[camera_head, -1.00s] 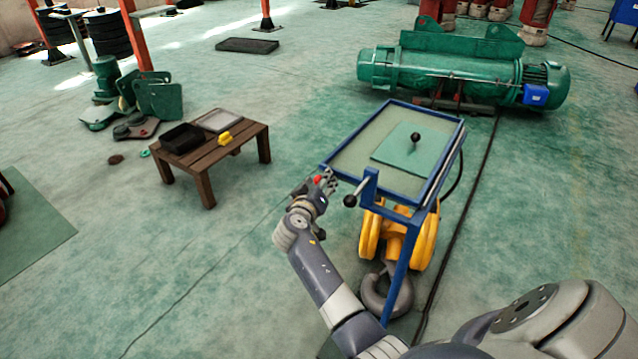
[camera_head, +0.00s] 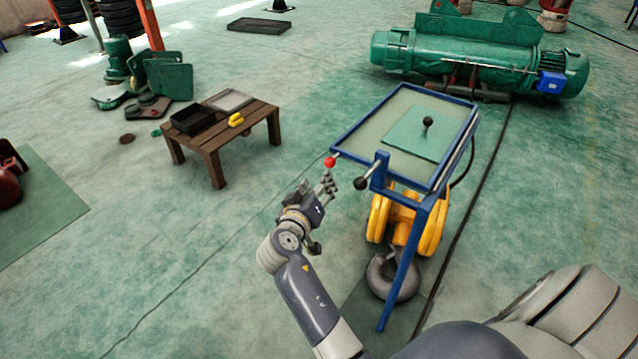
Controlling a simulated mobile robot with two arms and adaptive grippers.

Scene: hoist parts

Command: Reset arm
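The blue-framed cart (camera_head: 455,168) stands right of centre. A red-knobbed lever (camera_head: 330,162) sits at its left corner, and a black-knobbed lever (camera_head: 360,184) is at its near side. Another black knob (camera_head: 427,121) stands on the green top plate. My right gripper (camera_head: 329,182) is just below the red knob, with a small visible gap. Its fingers look spread and empty. My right arm reaches it from the lower right, with the elbow cut off by the bottom edge. My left gripper is not in view.
A yellow hook block (camera_head: 380,216) with a grey hook (camera_head: 395,282) is under the cart. A low wooden table (camera_head: 213,142) holds a black tray, a grey tray and a yellow part. A green hoist (camera_head: 465,58) lies behind. Floor between table and cart is clear.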

